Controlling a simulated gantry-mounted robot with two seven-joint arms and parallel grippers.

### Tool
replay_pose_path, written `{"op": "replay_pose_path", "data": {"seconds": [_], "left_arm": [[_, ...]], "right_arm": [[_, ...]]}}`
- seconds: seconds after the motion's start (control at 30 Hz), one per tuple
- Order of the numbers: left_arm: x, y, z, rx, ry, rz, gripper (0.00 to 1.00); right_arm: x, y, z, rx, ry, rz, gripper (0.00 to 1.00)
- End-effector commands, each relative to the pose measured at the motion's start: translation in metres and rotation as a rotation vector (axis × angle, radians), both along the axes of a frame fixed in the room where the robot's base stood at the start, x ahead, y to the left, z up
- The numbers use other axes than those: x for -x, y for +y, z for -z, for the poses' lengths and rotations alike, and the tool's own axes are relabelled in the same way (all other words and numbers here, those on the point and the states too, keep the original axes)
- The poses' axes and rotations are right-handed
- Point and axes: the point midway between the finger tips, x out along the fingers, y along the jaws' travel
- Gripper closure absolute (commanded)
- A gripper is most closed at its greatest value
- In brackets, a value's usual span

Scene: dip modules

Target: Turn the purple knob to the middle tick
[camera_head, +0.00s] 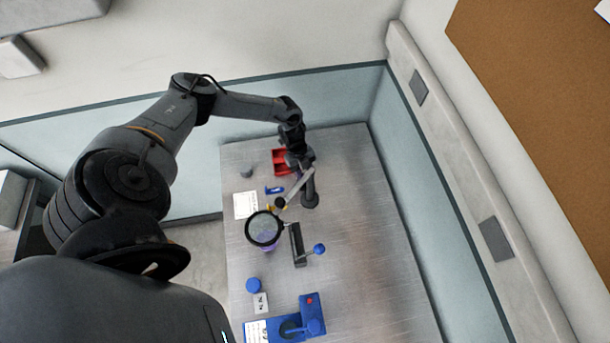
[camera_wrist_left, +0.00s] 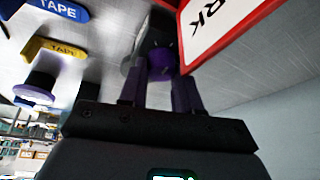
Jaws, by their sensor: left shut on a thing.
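The purple knob (camera_wrist_left: 160,65) shows in the left wrist view on a dark round base with small pale marks. I cannot tell which mark is the middle tick, nor read where the knob points. My left gripper (camera_wrist_left: 158,88) has a finger on each side of the knob and is shut on it. In the head view my left gripper (camera_head: 300,162) is small and dark, beside the red tray at the far part of the table; the knob is hidden there. My right gripper is not in view.
In the head view are the red tray (camera_head: 279,160), a magnifier (camera_head: 263,229) and a blue device (camera_head: 305,318). The table's right side is clear.

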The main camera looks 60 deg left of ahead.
Motion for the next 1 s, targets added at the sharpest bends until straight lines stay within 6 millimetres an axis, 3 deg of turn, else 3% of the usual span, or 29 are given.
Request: {"op": "replay_pose_path", "data": {"seconds": [0.03,0.6,0.8,1.0], "left_arm": [[-0.002,0.000,0.005,0.002,-0.003,0.034,0.98],[-0.005,-0.001,0.005,0.002,-0.004,0.560,0.98],[-0.005,-0.001,0.003,0.001,-0.003,0.749,0.98],[-0.006,-0.001,0.000,0.001,-0.001,0.939,0.98]], "right_arm": [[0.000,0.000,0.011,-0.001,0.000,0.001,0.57],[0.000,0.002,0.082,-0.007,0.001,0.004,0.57],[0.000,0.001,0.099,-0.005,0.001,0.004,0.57],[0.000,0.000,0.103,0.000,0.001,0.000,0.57]]}}
